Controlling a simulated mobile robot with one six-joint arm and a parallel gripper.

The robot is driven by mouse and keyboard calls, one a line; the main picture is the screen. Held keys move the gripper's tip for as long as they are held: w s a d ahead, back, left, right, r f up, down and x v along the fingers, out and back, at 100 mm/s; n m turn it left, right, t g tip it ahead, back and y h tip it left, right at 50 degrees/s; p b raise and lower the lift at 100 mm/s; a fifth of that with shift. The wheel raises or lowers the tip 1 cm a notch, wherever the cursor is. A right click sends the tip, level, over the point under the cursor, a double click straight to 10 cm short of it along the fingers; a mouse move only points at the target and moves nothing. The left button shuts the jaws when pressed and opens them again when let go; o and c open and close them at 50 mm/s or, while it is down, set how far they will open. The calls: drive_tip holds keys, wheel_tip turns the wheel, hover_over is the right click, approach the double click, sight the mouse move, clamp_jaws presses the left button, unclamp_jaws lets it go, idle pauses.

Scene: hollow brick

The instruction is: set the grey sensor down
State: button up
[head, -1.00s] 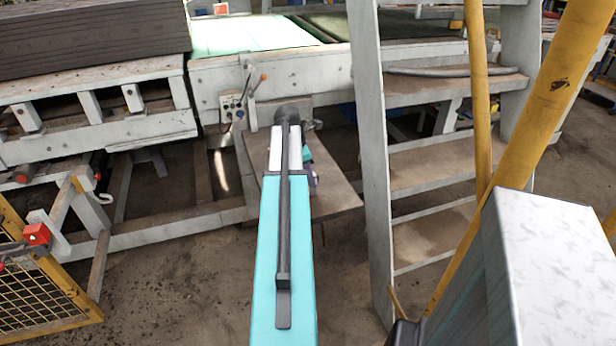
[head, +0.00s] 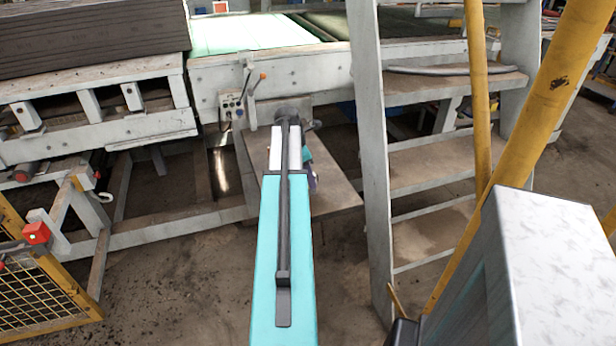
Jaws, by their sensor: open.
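My teal and white arm reaches forward from the bottom centre of the head view, towards a small brown board below the machine frame. The fingers of my gripper cannot be made out; the arm covers that area. Small teal and purple parts show just right of the arm's far end, over the board. I cannot make out the grey sensor in this view. Whether it is behind the arm cannot be told.
The brown board (head: 335,196) sticks out below the machine frame (head: 310,76). A control box with a lever (head: 232,106) is left of the arm. Grey steps (head: 430,178) and yellow rails (head: 535,110) stand at right. A yellow mesh guard (head: 40,290) is at lower left.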

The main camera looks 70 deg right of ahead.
drive_tip(key=v, duration=1.2)
drive_tip(key=shift+b, duration=0.3)
idle(0.5)
